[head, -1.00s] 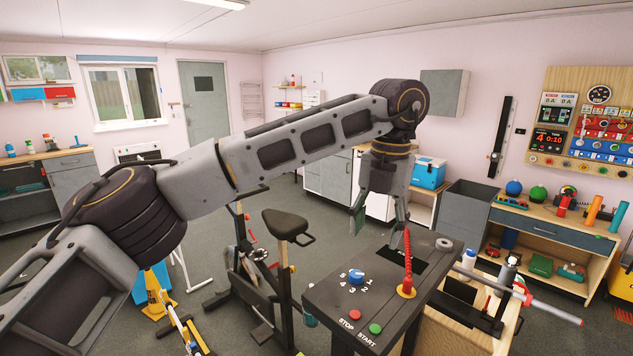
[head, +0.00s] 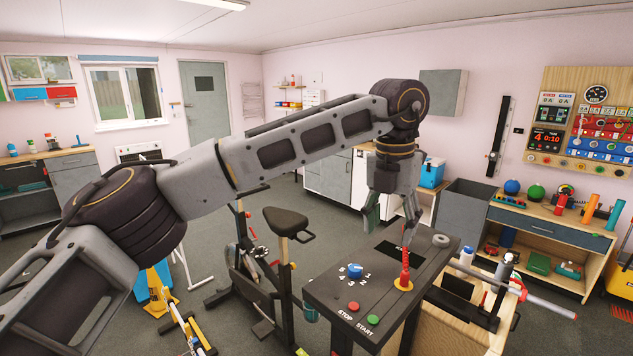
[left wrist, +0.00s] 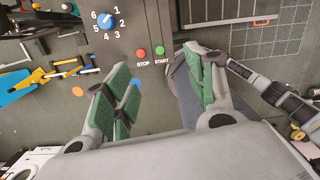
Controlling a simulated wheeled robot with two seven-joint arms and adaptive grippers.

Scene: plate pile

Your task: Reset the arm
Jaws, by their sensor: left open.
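My left arm reaches across the head view from the left. Its gripper (head: 390,218) points down above the dark control panel (head: 335,292), with its fingers apart and nothing between them. In the left wrist view the gripper (left wrist: 160,90) shows two green-padded fingers spread wide. The panel carries a blue numbered dial (head: 355,270), a red stop button (head: 353,306), a green start button (head: 373,320) and a red lever (head: 404,268) in a yellow base. The dial (left wrist: 105,20) also shows in the left wrist view.
An exercise bike (head: 262,270) stands left of the panel. A wooden workbench (head: 560,235) with balls and tubes is at the right. A grey bin (head: 465,208) stands behind the panel.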

